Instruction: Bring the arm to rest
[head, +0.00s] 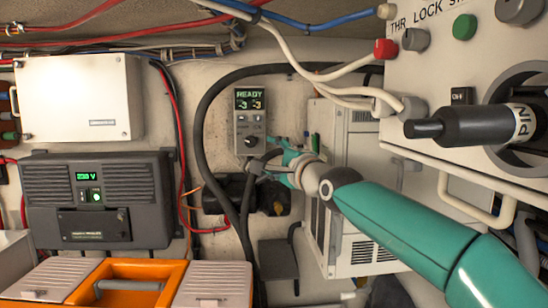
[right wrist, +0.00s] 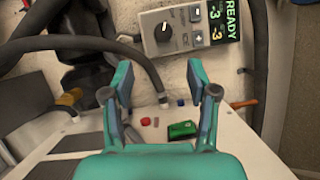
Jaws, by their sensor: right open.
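My right arm, teal, reaches in from the lower right of the head view. Its right gripper (head: 270,155) is in front of the back wall, just below and to the right of a small grey control panel (head: 249,132). In the right wrist view the two fingers of the right gripper (right wrist: 158,74) stand wide apart with nothing between them. The control panel (right wrist: 172,32) shows beyond the fingertips, with a black knob and a green display reading READY. From these views I cannot tell whether the fingers touch anything. My left gripper is not in view.
A thick black hose (head: 203,110) loops around the panel and passes close to my gripper. A white louvred unit (head: 345,245) stands behind the arm. A large panel (head: 440,85) with a black plug fills the upper right. An orange toolbox (head: 130,270) is at lower left.

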